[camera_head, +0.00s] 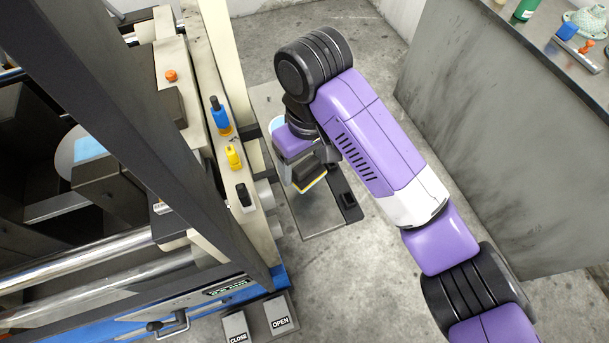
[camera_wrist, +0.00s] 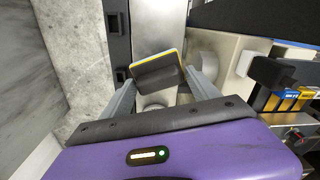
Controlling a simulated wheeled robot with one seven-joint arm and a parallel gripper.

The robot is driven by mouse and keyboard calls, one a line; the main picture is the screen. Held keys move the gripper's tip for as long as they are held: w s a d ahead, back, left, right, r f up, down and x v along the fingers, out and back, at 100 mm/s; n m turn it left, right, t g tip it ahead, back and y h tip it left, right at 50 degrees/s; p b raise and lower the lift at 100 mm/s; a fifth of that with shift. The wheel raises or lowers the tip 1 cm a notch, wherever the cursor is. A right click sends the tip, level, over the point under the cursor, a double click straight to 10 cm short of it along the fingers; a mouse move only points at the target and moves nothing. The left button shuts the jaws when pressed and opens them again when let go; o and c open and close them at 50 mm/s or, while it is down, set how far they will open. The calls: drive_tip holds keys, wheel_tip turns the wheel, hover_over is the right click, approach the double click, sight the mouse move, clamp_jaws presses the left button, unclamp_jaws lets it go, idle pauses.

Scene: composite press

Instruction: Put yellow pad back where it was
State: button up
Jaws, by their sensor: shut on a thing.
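The yellow pad is a dark block with a yellow edge; in the wrist view it (camera_wrist: 158,73) sits between my two fingers, slightly tilted. My gripper (camera_wrist: 160,82) is shut on it. In the head view my gripper (camera_head: 306,168) is above a metal shelf (camera_head: 318,219) beside the press, and the pad's yellow edge (camera_head: 312,184) shows just under it. I cannot tell the gap between the pad and the shelf. The shelf also shows in the wrist view (camera_wrist: 155,22), with a black strip (camera_wrist: 117,38) along its left edge.
The press (camera_head: 200,100) stands close on the left, with blue (camera_head: 219,117) and yellow (camera_head: 233,157) handles on its side. A grey bench (camera_head: 490,120) is at right. OPEN (camera_head: 281,318) and CLOSE (camera_head: 236,327) pedals are below.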

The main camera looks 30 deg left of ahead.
sight(307, 162)
drive_tip(key=shift+f, duration=2.55)
drive_tip(key=shift+f, duration=0.1)
drive_tip(key=o, duration=1.8)
drive_tip(key=r, duration=0.8)
drive_tip(key=r+p, duration=0.1)
drive_tip(key=r, duration=0.3)
drive_tip(key=shift+w+d+r, duration=0.1)
drive_tip(key=shift+d, duration=0.15)
